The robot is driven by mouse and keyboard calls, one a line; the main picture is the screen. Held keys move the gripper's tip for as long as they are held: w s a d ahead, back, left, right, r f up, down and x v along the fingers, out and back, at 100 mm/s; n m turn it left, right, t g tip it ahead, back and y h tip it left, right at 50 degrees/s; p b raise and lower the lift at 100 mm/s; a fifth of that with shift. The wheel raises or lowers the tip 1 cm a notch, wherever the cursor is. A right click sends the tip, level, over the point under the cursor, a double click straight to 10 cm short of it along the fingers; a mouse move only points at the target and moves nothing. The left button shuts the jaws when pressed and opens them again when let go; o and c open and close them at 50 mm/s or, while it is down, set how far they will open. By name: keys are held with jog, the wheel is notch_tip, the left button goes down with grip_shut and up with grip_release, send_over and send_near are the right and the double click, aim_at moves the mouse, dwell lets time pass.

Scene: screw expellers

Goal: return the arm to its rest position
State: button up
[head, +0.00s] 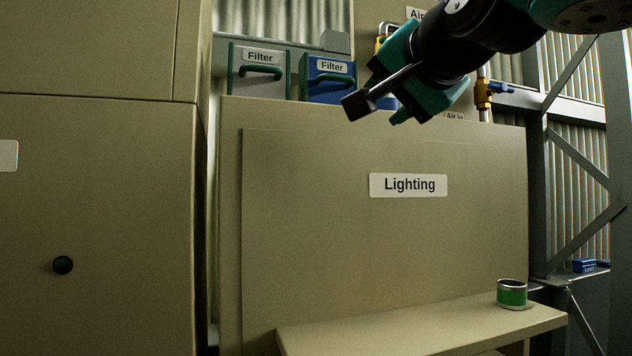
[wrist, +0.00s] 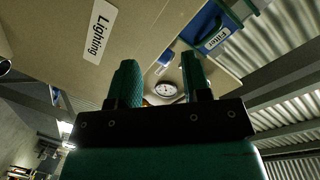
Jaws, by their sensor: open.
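My gripper (head: 378,110) is raised at the upper right of the head view, in front of the top edge of the cabinet labelled Lighting (head: 330,230). My dark and teal arm reaches in from the top right corner. In the wrist view my gripper (wrist: 160,70) shows two green fingers standing apart with nothing held between them. A round dial gauge (wrist: 166,89) shows in the gap, behind the fingers. The Lighting label (wrist: 100,32) appears tilted to the left of the fingers.
A grey filter box (head: 258,85) and a blue filter box (head: 326,68) stand behind the cabinet top. A green can (head: 512,293) sits on a shelf (head: 430,328) at lower right. Steel framing (head: 585,145) stands at right.

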jog(key=s+d+f+n+g, duration=0.1)
jog(key=s+f+n+g, duration=0.25)
jog(key=f, duration=0.95)
jog(key=s+d+f+n+g, duration=0.15)
jog(key=f+n+g, duration=0.35)
jog(key=f, duration=0.8)
jog(key=s+d+f+n+g, duration=0.2)
jog(key=s+f+n+g, duration=0.3)
jog(key=s+f, duration=0.9)
jog(key=shift+s+d+f+g, duration=0.25)
jog(key=shift+s+d+g, duration=0.1)
jog(key=shift+s+g, duration=0.85)
jog(key=shift+w, duration=0.1)
